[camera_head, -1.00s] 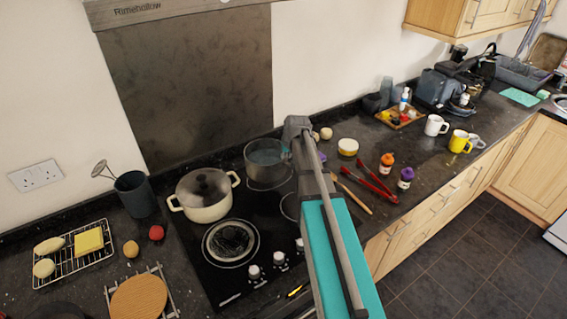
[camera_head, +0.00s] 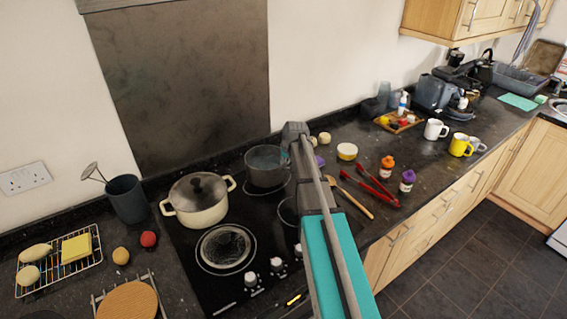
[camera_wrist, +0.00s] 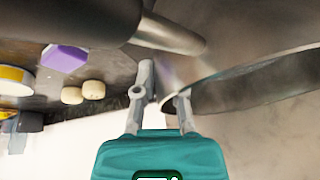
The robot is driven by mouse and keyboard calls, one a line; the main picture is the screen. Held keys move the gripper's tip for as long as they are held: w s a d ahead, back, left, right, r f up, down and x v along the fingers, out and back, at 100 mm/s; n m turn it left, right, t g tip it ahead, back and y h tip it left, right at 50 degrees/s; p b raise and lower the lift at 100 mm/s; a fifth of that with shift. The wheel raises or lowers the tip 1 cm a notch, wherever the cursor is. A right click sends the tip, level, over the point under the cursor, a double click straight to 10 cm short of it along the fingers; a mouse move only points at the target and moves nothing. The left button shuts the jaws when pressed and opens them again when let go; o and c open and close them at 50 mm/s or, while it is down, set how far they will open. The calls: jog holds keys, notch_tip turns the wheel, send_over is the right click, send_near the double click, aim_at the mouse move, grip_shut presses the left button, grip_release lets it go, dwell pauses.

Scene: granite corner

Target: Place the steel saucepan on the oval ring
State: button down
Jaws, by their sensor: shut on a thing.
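The steel saucepan (camera_head: 263,174) is upright at the back right of the black hob, just left of my gripper (camera_head: 290,150) in the head view. A thin ring outline (camera_head: 272,193) shows beneath and in front of it; I cannot tell whether the base touches the glass. Another ring (camera_head: 287,211) is partly hidden by my arm, and I cannot tell which of the two is oval. In the wrist view my gripper (camera_wrist: 168,97) is shut on the rim of the saucepan (camera_wrist: 255,88), which extends to the right.
A lidded cream pot (camera_head: 196,206) stands left of the saucepan. A round ring (camera_head: 226,248) and knobs lie in front. Right of my arm are red tongs (camera_head: 370,184), a wooden spoon (camera_head: 352,198) and a yellow-banded tub (camera_head: 347,152).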

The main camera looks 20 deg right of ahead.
jog(key=shift+w+f, duration=0.1)
jog(key=shift+w+d+f+b, duration=0.25)
jog(key=shift+f+b, duration=0.15)
jog(key=shift+b, duration=0.2)
jog(key=shift+f+b, duration=1.45)
jog(key=shift+f, duration=0.05)
jog(key=c, duration=0.7)
grip_release()
jog(key=shift+r, duration=0.1)
jog(key=p+v, duration=1.1)
jog(key=v, duration=0.1)
